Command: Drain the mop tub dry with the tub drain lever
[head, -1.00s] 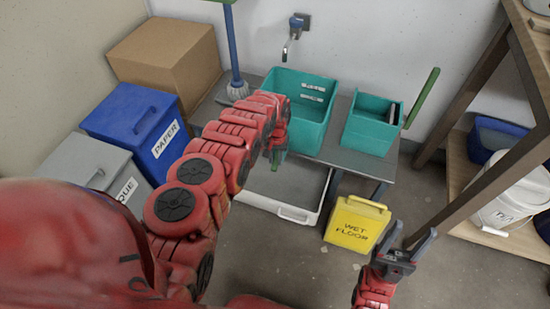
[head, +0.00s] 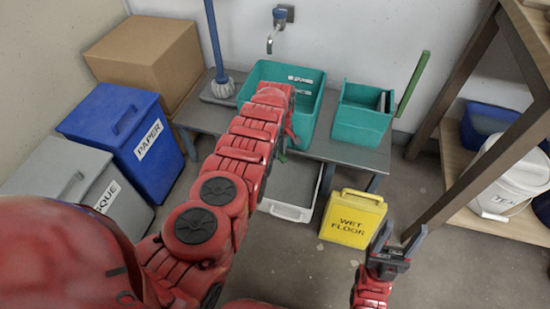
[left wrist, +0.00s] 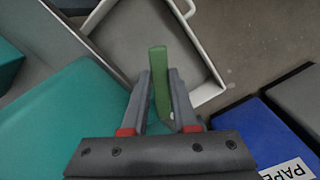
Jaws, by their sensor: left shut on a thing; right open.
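The large teal tub (head: 308,100) stands on a grey bench under the wall tap; my left arm covers its left front, and no water shows in its visible part. Its teal wall also fills the lower left of the left wrist view (left wrist: 70,120). The green lever (left wrist: 159,75) sits between the fingers of my left gripper (left wrist: 160,85), which is shut on it. In the head view only a bit of green (head: 283,157) shows beside the arm, below the tub. My right gripper (head: 400,242) is open and empty, right of the yellow sign.
A white-rimmed grey tray (head: 286,211) lies below the bench front. The yellow wet-floor sign (head: 352,218), blue paper bin (head: 130,135) and wooden shelf (head: 460,170) stand around.

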